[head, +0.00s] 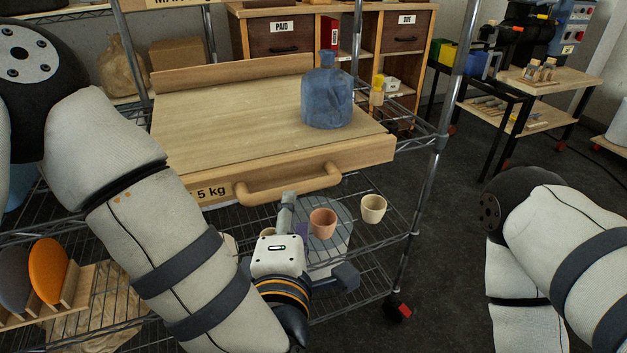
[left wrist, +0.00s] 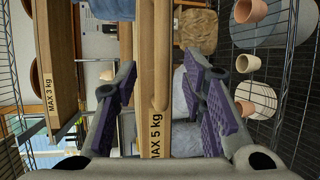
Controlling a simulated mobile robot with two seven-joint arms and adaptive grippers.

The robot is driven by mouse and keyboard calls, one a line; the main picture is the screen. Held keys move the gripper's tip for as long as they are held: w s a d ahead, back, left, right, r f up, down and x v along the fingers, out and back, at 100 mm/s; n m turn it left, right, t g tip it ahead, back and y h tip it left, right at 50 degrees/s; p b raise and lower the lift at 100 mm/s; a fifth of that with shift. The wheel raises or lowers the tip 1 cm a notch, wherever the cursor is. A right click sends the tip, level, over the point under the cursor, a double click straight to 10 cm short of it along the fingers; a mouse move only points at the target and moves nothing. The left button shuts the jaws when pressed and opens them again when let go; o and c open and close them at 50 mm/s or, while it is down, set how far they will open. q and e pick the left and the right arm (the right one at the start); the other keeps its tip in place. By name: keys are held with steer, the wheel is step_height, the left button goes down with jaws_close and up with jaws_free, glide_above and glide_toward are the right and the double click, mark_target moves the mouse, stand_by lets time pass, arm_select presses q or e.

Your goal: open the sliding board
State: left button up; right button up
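The sliding board (head: 225,125) is a pale wooden board on a wire shelf, with a front edge marked "5 kg" and a wooden bar handle (head: 290,187). A blue jug (head: 327,98) stands on it. My left gripper (head: 290,212) is just below and in front of the handle. In the left wrist view my left gripper (left wrist: 160,72) is open, its purple-padded fingers on either side of the board's front (left wrist: 149,90), labelled "MAX 5 kg", and the handle (left wrist: 161,50). I see no contact. My right gripper is out of view; only my right arm shows.
A terracotta cup (head: 323,223) and a cream cup (head: 373,209) sit on the wire shelf below, close to my left gripper. The rack's chrome post (head: 431,180) stands to the right. Open dark floor (head: 455,270) lies beyond it.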

mark_target(294, 188)
arm_select(q)
steer(key=b+x, duration=0.1)
steer(key=x, duration=0.8)
steer(key=shift+a+f, duration=0.15)
steer(key=shift+f, duration=0.05)
steer(key=shift+w, duration=0.55)
jaws_close()
